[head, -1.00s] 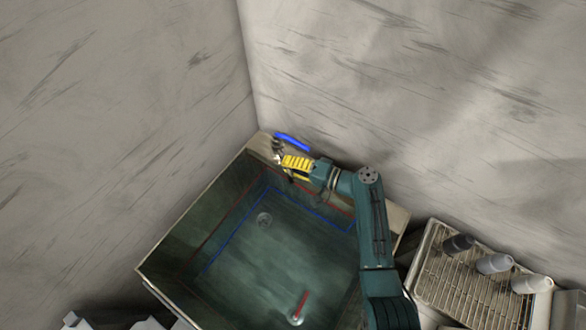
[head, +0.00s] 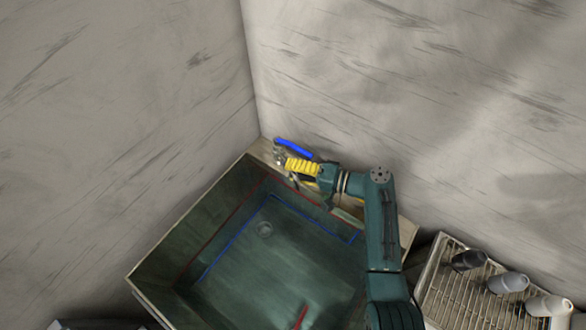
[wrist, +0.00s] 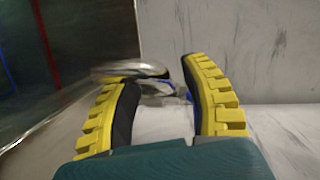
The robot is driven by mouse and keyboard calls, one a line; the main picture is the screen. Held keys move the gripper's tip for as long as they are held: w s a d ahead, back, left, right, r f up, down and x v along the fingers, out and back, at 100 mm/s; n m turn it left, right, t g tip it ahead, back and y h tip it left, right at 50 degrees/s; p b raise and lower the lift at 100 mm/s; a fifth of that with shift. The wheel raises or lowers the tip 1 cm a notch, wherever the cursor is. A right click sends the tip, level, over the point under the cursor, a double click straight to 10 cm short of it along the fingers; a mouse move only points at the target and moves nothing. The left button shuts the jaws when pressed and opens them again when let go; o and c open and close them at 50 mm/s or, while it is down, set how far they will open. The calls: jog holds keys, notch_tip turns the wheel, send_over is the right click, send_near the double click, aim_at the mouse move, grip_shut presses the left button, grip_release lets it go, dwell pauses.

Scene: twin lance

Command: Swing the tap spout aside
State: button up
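The tap stands at the back corner of the sink. Its blue part (head: 294,147) shows in the head view above my yellow fingers. A blurred, shiny metal spout (wrist: 130,73) lies just beyond the left fingertip in the wrist view, and a bit of blue and metal shows farther off between the fingers. My gripper (head: 283,161) is beside the tap at the sink's rim. In the wrist view my gripper (wrist: 160,76) has its two fingers apart with a gap between them and nothing clearly held. Whether the left finger touches the spout, I cannot tell. My fingers hide part of the tap in the head view.
The deep green sink (head: 190,222) has red and blue lines inside and a round drain (head: 265,229). A red piece (head: 300,318) lies low in the basin. Walls rise close behind the tap. A wire rack (head: 447,290) with several bottles stands at the right.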

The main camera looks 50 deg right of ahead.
jog(key=shift+r, duration=0.15)
notch_tip(320, 180, up, 9)
jog(key=shift+w+r, duration=0.1)
jog(key=shift+r, duration=0.35)
